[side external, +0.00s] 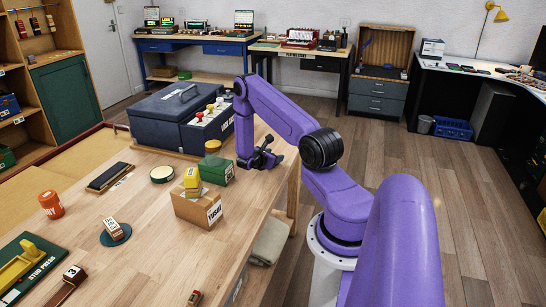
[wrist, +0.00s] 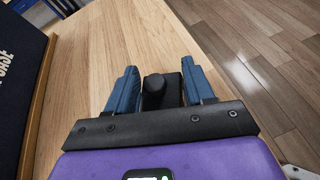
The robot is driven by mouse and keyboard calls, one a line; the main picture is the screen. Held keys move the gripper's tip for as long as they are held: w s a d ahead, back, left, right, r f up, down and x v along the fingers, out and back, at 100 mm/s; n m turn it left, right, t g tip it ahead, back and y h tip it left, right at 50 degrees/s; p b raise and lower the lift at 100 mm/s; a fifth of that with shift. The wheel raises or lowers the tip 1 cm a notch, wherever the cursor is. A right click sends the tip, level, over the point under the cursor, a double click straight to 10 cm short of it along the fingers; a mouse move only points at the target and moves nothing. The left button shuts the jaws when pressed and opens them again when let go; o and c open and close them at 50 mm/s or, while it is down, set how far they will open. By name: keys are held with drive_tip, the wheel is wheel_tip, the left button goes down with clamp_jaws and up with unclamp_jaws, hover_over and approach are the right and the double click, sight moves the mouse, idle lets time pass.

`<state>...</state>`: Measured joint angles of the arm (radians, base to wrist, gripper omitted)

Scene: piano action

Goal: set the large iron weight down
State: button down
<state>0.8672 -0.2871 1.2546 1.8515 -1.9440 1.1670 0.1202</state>
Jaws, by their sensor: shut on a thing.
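My gripper (side external: 258,157) is at the right part of the wooden bench, near its right edge.
A dark blue case (side external: 158,118) stands behind and left of my gripper. A green box (side external: 216,170) and a cardboard box (side external: 196,207) with a yellow item (side external: 192,180) stand to its left.

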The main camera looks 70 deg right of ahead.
idle(0.3)
drive_tip(key=shift+c, duration=2.1)
unclamp_jaws()
drive_tip(key=shift+f, duration=0.15)
drive_tip(key=v, duration=1.2)
drive_tip(key=shift+w+r, duration=0.1)
drive_tip(key=shift+r, duration=0.2)
drive_tip(key=a+r+m+t+y, duration=0.1)
drive_tip(key=a+r+m+y, duration=0.1)
drive_tip(key=a+r, duration=0.65)
drive_tip(key=a+r+m+t+y, duration=0.15)
drive_tip(key=a+r, duration=0.25)
drive_tip(key=a, duration=0.9)
drive_tip(key=s+a+r+n+y, duration=0.1)
drive_tip(key=s+a+r+y, duration=0.2)
drive_tip(key=s+a, duration=0.6)
drive_tip(key=s+a+r+n+y, duration=0.1)
drive_tip(key=s+a+r+y, duration=0.1)
drive_tip(key=s+a+y, duration=0.5)
drive_tip(key=s+a, duration=0.2)
drive_tip(key=shift+a+r, duration=0.35)
drive_tip(key=shift+r, duration=0.05)
